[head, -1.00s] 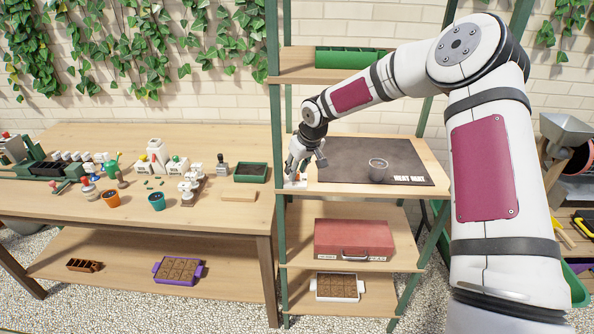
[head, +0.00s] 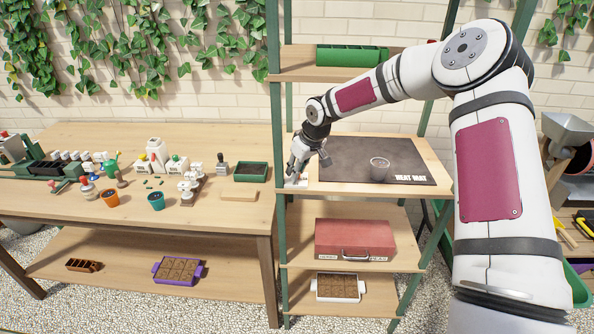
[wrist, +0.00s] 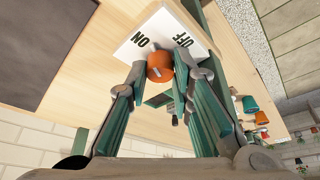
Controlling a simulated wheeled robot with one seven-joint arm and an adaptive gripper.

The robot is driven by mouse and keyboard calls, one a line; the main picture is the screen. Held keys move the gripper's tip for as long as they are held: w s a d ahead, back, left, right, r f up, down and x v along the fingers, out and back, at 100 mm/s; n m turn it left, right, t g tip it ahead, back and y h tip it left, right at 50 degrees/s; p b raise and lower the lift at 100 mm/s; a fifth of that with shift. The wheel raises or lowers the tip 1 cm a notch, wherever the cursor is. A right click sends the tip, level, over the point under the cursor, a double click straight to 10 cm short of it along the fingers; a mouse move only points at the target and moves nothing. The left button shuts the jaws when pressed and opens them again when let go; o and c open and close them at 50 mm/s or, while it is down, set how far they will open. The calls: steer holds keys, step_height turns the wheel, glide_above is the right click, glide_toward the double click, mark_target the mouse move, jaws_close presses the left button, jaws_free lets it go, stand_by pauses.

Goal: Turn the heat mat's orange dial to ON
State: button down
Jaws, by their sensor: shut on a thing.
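The orange dial (wrist: 160,66) sits on a white plate (wrist: 135,50) lettered ON and OFF in the wrist view. My gripper (wrist: 158,72) is shut on the dial, one finger on each side. A small pale mark shows at the dial's edge, between the two words and a little toward ON. In the head view the white plate (head: 292,183) is at the shelf's left front corner, under my gripper (head: 297,176), which hides the dial. The dark heat mat (head: 340,155) lies flat to the right of the plate.
A green shelf post (head: 279,210) rises close to the left of the plate. The workbench (head: 120,205) to the left holds pots, bottles and a green tray (head: 251,172). A red case (head: 353,238) is on the shelf below.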

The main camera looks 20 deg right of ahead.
steer(key=shift+d+n+g+y+b, duration=0.1)
steer(key=shift+n+g+y+b, duration=0.35)
steer(key=shift+n, duration=1.05)
steer(key=c, duration=1.7)
jaws_free()
steer(key=shift+t, duration=0.25)
steer(key=shift+d+r, duration=0.1)
steer(key=shift+r, duration=0.25)
steer(key=s+d, duration=0.8)
steer(key=s, duration=0.1)
steer(key=shift+r, duration=0.2)
steer(key=shift+d, duration=0.1)
